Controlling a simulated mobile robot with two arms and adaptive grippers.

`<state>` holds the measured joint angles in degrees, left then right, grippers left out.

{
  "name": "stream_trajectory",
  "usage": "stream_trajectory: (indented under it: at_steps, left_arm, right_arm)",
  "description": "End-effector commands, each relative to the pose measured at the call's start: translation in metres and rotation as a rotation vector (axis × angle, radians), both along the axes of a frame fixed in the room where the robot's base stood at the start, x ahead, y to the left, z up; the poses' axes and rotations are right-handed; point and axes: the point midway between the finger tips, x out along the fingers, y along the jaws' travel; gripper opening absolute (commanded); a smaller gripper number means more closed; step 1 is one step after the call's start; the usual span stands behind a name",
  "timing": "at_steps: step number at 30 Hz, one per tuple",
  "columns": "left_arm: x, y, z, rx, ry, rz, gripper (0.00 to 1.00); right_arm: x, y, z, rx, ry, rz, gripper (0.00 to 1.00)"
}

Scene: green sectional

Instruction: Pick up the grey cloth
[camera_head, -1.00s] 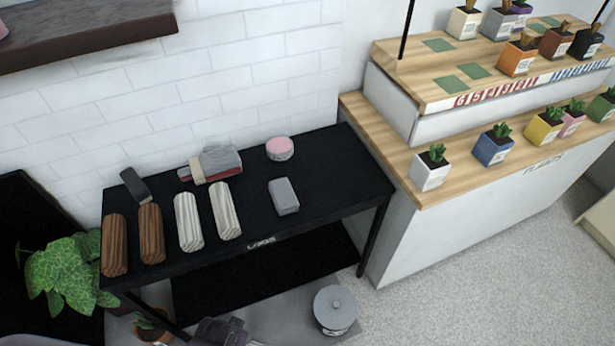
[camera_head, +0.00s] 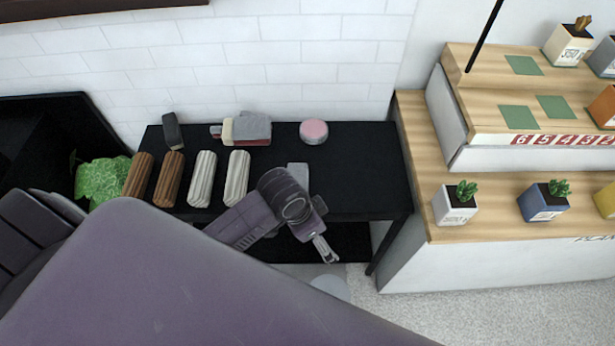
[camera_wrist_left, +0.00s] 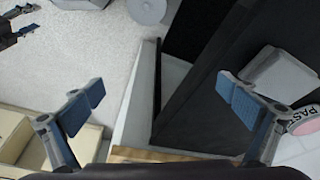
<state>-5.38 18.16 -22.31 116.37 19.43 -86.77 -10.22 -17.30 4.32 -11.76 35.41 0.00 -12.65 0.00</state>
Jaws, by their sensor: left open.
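Two grey things lie on the black table (camera_head: 370,165). One is a small folded-looking grey piece (camera_head: 298,172) right of the pale rolls, partly hidden behind my left wrist. The other is a soft-looking grey piece (camera_head: 252,126) at the back, against red and cream items. I cannot tell for sure which is the cloth. My left gripper (camera_head: 325,248) is over the table's front edge, in front of the small grey piece. In the left wrist view it is open and empty (camera_wrist_left: 162,95), with the small grey piece (camera_wrist_left: 280,78) by its right finger. My right gripper (camera_wrist_left: 28,20) shows small at top left.
Brown rolls (camera_head: 168,178) and pale rolls (camera_head: 236,178) lie left on the table. A pink-topped tin (camera_head: 314,131) stands behind. A wooden counter (camera_head: 480,225) with potted plants borders the right side. A grey lidded bin (camera_head: 330,288) stands on the floor in front.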

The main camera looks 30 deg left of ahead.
Motion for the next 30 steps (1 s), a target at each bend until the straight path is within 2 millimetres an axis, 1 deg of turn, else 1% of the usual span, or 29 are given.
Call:
stream_trajectory:
  at_steps: [3, 5, 10, 14, 17, 20, 24, 27, 30]
  left_arm:
    - [0.011, 0.000, 0.002, 0.014, 0.002, -0.055, 1.00]
    - [0.016, 0.000, 0.002, 0.020, 0.006, -0.082, 1.00]
    - [0.031, 0.003, 0.006, 0.043, 0.018, -0.161, 1.00]
    - [0.047, 0.010, 0.011, 0.073, 0.030, -0.234, 1.00]
    - [0.065, 0.025, 0.019, 0.114, 0.049, -0.301, 1.00]
    - [0.085, 0.048, 0.031, 0.160, 0.079, -0.365, 1.00]
    - [0.110, 0.084, 0.051, 0.216, 0.124, -0.420, 1.00]
    - [0.121, 0.104, 0.064, 0.239, 0.150, -0.438, 1.00]
    - [0.127, 0.117, 0.073, 0.250, 0.166, -0.446, 1.00]
  right_arm:
    - [0.006, -0.010, 0.001, -0.011, -0.007, -0.001, 0.49]
    - [0.006, -0.012, 0.001, -0.013, -0.008, -0.002, 0.49]
    - [0.002, -0.009, 0.001, -0.010, -0.003, -0.004, 0.49]
    - [0.001, -0.004, 0.002, -0.005, -0.002, -0.005, 0.49]
    - [0.001, -0.003, 0.003, -0.003, -0.003, -0.006, 0.49]
    - [0.001, -0.003, 0.004, -0.003, -0.003, -0.006, 0.49]
    - [0.002, -0.002, 0.004, -0.003, -0.004, -0.005, 0.49]
    - [0.002, -0.002, 0.005, -0.003, -0.004, -0.005, 0.49]
    - [0.003, -0.002, 0.005, -0.002, -0.006, -0.005, 0.49]
